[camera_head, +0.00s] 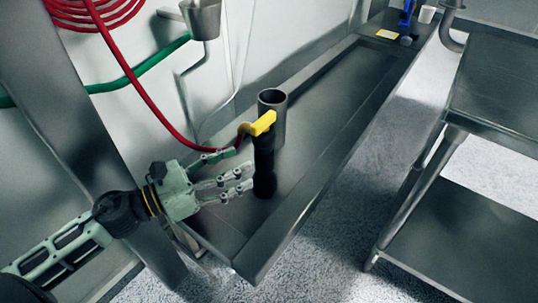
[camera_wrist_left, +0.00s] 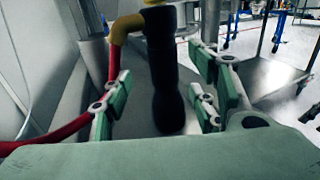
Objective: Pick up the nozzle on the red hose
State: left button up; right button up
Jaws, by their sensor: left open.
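The nozzle (camera_head: 264,165) has a black body and a yellow top, and stands upright in the grey metal trough. The red hose (camera_head: 151,104) runs down from a coil on the wall to its yellow part. My left gripper (camera_head: 245,171) is open just left of the nozzle in the head view. In the left wrist view the black nozzle body (camera_wrist_left: 164,75) stands between and beyond the open fingers (camera_wrist_left: 160,105). I cannot tell whether any finger touches it. The red hose (camera_wrist_left: 60,132) passes by the left fingers there. My right gripper is not in view.
A grey metal cup (camera_head: 273,99) stands right behind the nozzle. The trough (camera_head: 325,110) extends bare toward the back right. A green hose (camera_head: 140,70) hangs at the wall. A metal shelf table (camera_head: 480,130) stands at the right, with floor between.

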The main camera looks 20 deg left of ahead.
aim_at(256, 158)
pick_arm(q)
jog(key=shift+x, duration=0.9)
jog(key=x, duration=0.4)
jog(key=shift+d+f+p, duration=0.1)
jog(key=shift+d+p, duration=0.15)
jog(key=shift+p, duration=0.1)
jog(key=shift+w+d+f, duration=0.15)
jog(key=shift+w+d, duration=0.25)
jog(key=shift+d, duration=0.05)
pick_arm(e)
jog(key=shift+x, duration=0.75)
pick_arm(q)
jog(key=shift+c, duration=0.5)
grip_shut()
